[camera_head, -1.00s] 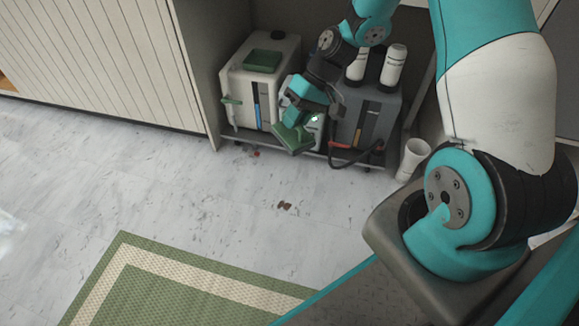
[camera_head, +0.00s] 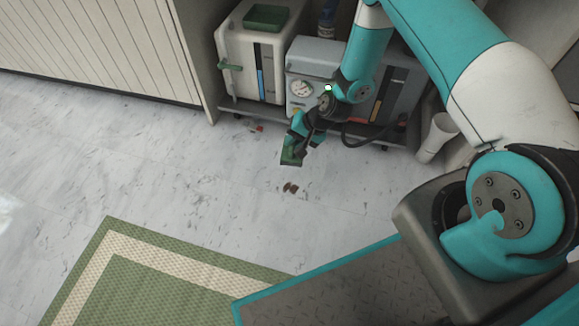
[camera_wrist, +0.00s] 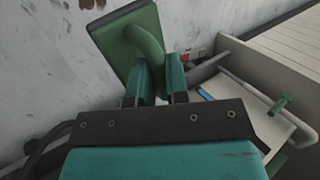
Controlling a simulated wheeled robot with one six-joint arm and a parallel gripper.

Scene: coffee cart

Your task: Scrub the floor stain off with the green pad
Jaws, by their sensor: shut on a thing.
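My gripper (camera_head: 299,137) is shut on the green pad (camera_head: 291,153) and holds it by its handle. In the wrist view the green pad (camera_wrist: 118,47) shows beyond the jaws (camera_wrist: 160,78), with its curved handle between them. The brown floor stain (camera_head: 291,187) is a small pair of dark blotches on the pale floor. The pad is just above the stain in the head view, apart from it and seemingly over the floor. In the wrist view the stain (camera_wrist: 88,4) is at the top edge, partly cut off.
A low shelf holds a white tank (camera_head: 250,60) and a grey machine with a gauge (camera_head: 301,89). A green and cream mat (camera_head: 140,270) lies in front. Small red debris (camera_head: 257,128) is near the shelf. Floor left of the stain is clear.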

